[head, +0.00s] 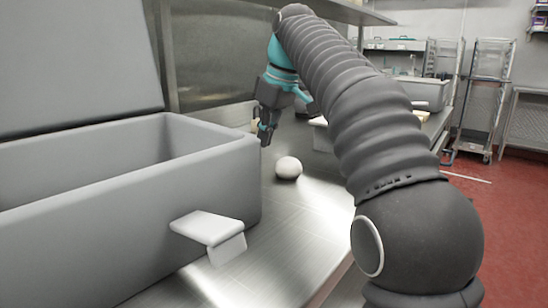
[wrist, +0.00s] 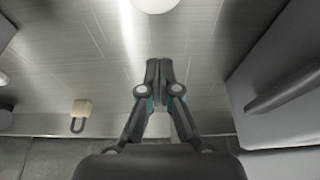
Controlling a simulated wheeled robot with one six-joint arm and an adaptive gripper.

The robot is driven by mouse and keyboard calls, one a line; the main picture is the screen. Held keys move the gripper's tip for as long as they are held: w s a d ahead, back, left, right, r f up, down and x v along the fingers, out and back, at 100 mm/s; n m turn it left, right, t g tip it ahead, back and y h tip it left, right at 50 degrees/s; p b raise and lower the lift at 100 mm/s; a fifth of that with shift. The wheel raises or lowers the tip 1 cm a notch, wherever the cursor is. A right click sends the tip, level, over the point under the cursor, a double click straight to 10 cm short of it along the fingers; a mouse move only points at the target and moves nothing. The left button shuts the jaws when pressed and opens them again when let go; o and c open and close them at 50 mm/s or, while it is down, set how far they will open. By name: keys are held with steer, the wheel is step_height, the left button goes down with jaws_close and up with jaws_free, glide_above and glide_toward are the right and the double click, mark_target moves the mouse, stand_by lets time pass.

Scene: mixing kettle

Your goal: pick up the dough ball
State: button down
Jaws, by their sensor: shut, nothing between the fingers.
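The dough ball (head: 288,168) is a smooth off-white ball on the steel counter, just right of the large grey bin. In the wrist view the ball (wrist: 155,4) is cut off by the top edge, ahead of my fingertips. My gripper (head: 265,138) hangs above the counter, a little behind and left of the ball in the head view, with nothing in it. In the wrist view the two fingers of my gripper (wrist: 159,66) are together. The ball is apart from the fingers.
The open grey bin (head: 240,190) with a white bracket (head: 210,229) on its front stands left of the ball, and its wall (wrist: 285,90) is on the right in the wrist view. A small beige block with a dark loop (wrist: 81,108) lies at lower left there. Bare counter surrounds the ball.

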mark_target(270, 171)
steer(key=b+x, duration=0.1)
steer(key=x, duration=0.4)
steer(key=s+d, duration=0.2)
steer(key=shift+d, duration=0.3)
steer(key=shift+s+d+r+b, duration=0.1)
steer(key=shift+s+d+b, duration=0.15)
steer(key=shift+d+b, duration=0.1)
steer(key=shift+s, duration=0.1)
